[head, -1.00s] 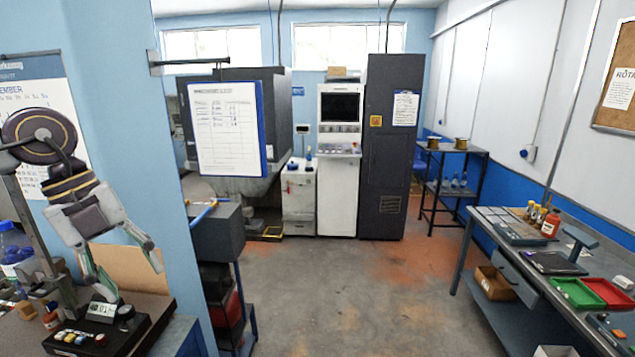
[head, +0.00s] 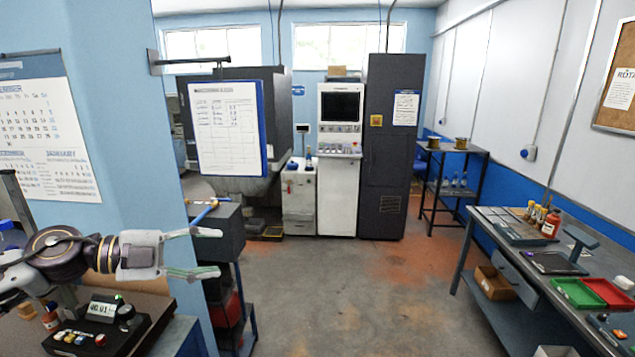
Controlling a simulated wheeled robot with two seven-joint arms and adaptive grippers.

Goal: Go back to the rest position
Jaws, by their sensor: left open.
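My left gripper (head: 208,252) is in the lower left, at the end of my left arm. Its two fingers point to the right and stand apart, with nothing between them. It hangs in front of the blue wall edge, above and to the right of a black device with a digital readout (head: 103,310). The fingertips overlap the dark grey box on the blue stand in the picture. My right gripper is not in view.
A bench (head: 35,345) with the device stands at the lower left. A bench (head: 485,252) along the right wall holds a green tray (head: 578,294) and a red tray (head: 608,293). A control cabinet (head: 340,190) stands at the back. The middle floor is clear.

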